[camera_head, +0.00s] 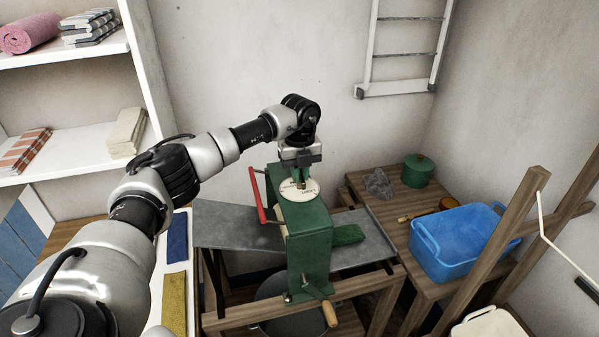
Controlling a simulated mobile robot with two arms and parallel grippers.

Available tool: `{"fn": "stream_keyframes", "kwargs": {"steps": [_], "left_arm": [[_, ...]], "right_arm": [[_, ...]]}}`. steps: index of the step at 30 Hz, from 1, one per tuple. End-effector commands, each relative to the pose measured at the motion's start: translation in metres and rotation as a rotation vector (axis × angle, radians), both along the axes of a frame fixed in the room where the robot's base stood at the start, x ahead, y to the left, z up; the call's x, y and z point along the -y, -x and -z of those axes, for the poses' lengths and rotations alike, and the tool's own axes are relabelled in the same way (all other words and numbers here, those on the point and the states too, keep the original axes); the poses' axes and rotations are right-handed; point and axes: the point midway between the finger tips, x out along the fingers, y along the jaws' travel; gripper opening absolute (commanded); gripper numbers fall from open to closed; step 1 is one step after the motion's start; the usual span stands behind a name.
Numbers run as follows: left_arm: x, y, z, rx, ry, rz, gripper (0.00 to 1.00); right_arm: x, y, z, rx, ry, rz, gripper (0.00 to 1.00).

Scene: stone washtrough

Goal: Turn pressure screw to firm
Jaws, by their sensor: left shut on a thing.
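A green mangle (309,250) stands on a wooden frame in the middle of the head view. A pale round dial plate (299,194) with markings lies on its top; the markings are too small to read. My left gripper (301,183) comes down from above over the dial and is shut on the pressure screw at its centre. The gripper hides most of the screw. A red bar (257,194) sits on the mangle's left side, and a crank with a wooden handle (329,313) at its lower front. My right gripper is not in view.
Grey metal boards (235,227) extend on both sides of the mangle. A blue tub (460,243) and a green lidded pot (417,170) stand on the wooden bench at right. Wooden beams rise at far right. Shelves with folded cloths (127,130) are at left.

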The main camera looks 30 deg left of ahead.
Motion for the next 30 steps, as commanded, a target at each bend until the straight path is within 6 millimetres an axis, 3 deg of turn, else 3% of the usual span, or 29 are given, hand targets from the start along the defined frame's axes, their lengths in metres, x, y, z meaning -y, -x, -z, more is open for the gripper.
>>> {"fn": "stream_keyframes", "kwargs": {"steps": [2,3,7,19,30], "left_arm": [[-0.001,-0.001,-0.003,0.009,0.000,-0.007,0.00],[-0.002,-0.002,-0.003,0.008,-0.001,-0.007,0.17],[-0.001,-0.001,-0.002,0.006,-0.001,-0.005,0.37],[-0.001,-0.001,-0.009,0.005,0.000,-0.002,0.38],[-0.001,-0.001,-0.079,0.008,0.000,-0.003,0.38]], "right_arm": [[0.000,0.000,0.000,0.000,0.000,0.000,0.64],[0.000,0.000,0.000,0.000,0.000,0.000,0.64],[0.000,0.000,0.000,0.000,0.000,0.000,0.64],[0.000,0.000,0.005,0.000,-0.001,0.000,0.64],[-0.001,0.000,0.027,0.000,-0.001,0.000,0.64]]}}
